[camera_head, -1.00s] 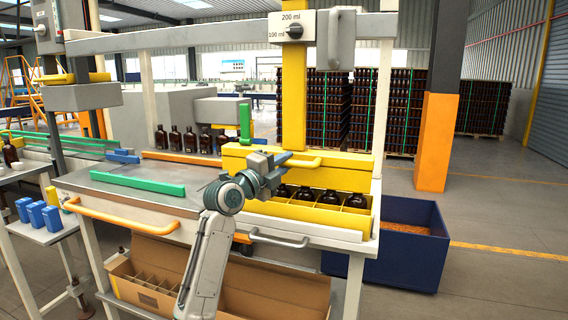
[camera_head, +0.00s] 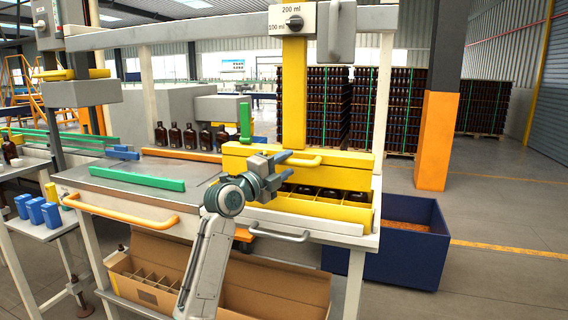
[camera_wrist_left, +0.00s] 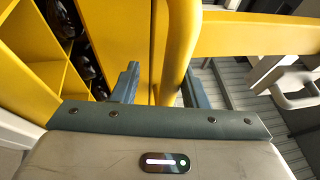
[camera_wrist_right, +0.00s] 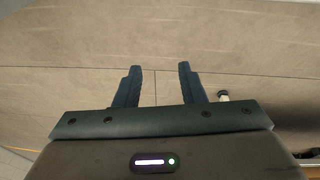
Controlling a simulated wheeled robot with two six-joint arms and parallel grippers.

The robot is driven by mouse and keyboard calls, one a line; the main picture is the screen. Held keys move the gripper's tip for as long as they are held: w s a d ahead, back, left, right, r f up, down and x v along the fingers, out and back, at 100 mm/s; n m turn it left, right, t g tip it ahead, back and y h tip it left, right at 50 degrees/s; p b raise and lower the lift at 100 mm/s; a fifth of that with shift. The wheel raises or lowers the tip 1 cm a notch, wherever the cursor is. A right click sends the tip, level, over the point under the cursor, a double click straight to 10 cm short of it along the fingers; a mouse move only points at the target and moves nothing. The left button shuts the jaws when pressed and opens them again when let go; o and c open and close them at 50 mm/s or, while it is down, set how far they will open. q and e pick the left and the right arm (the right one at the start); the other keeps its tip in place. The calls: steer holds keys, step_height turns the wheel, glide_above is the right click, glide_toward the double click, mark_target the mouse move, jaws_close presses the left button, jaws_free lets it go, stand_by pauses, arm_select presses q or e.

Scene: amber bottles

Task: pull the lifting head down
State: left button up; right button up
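The lifting head is a yellow beam (camera_head: 250,158) with a yellow bar handle (camera_head: 312,161) on its front, under a yellow column (camera_head: 293,90). It sits low over a yellow crate (camera_head: 330,213) of dark bottles (camera_head: 330,194), whose tops are partly hidden. My left gripper (camera_head: 289,164) is at the left end of the handle. In the left wrist view the handle (camera_wrist_left: 176,45) runs between the two spread fingers (camera_wrist_left: 160,88), with a gap beside it. My right gripper (camera_wrist_right: 158,82) is open and empty above bare floor; it is outside the head view.
A green bar (camera_head: 137,178) lies on the grey worktop left of my left arm. Several amber bottles (camera_head: 190,137) stand behind. A cardboard box (camera_head: 160,275) is on the lower shelf. A blue bin (camera_head: 400,255) stands at right.

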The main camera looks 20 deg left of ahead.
arm_select(q)
steer(key=shift+r, duration=0.2)
steer(key=shift+s+a+f, duration=0.1)
steer(key=shift+s+a, duration=0.05)
steer(key=shift+s, duration=0.15)
steer(key=b+v, duration=0.2)
steer(key=v, duration=0.8)
arm_select(e)
step_height(320, 180, up, 7)
steer(key=w, duration=0.1)
steer(key=shift+a+t, duration=0.3)
steer(key=shift+f, duration=0.1)
arm_select(q)
steer(key=shift+s+f, duration=0.1)
